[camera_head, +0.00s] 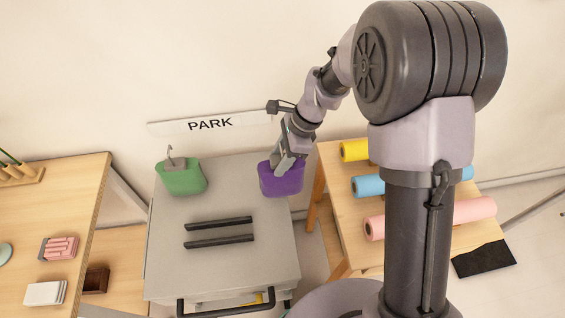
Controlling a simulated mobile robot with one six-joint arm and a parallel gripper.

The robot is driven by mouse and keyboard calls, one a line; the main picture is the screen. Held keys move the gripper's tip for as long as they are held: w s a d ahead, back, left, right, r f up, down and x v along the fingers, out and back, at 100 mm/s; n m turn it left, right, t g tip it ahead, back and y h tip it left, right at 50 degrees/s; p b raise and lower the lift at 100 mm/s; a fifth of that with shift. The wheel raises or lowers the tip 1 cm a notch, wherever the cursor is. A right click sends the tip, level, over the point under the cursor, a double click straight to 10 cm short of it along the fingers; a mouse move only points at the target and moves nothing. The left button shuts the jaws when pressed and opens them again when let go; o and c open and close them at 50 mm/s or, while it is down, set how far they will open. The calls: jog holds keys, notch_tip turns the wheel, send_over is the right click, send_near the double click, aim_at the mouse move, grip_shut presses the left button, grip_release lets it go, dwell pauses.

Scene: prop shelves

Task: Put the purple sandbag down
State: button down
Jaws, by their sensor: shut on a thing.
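The purple sandbag (281,181) is at the right rear edge of the grey cabinet top (215,272). My gripper (287,165) is shut on the top of the sandbag, coming down from above right. The jaws hide part of the bag's top. I cannot tell whether the bag's underside touches the cabinet top or hangs just above it.
A green sandbag (181,178) with a hook stands at the cabinet's left rear. Two dark bars (219,232) lie mid-top. A wooden table with yellow, blue and pink rolls (430,219) is right; a wooden desk (75,190) is left. A PARK sign (210,124) is behind.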

jog(key=w+a+f+b, duration=0.1)
jog(key=w+a+f, duration=0.1)
jog(key=a, duration=0.3)
jog(key=w+a+f+b, duration=0.2)
jog(key=w+a, duration=0.1)
jog(key=a, duration=0.3)
jog(key=shift+a+f, duration=0.2)
jog(key=shift+f, duration=0.05)
jog(key=c, duration=0.7)
grip_release()
jog(key=shift+f, duration=0.1)
